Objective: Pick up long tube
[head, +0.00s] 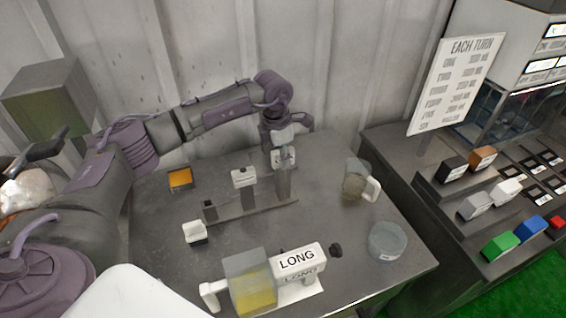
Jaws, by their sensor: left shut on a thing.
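A dark rack (235,215) stands in the middle of the grey table, with upright pieces of different heights on it. The tallest is a grey upright tube (284,185) at the rack's right end, with a pale top. It appears to be the long tube. My left gripper (284,150) reaches in from above and is shut on the top of this tube. The tube stands upright, and I cannot tell whether its foot is clear of the rack. A shorter piece with a white top (243,178) stands left of it. My right gripper is not in view.
At the front is a white device labelled LONG (298,258) with a clear yellow-filled box (252,290). A jug (355,183) and a round clear dish (387,241) stand at right. An orange-topped block (180,178) is at left. A button console (480,205) flanks the table.

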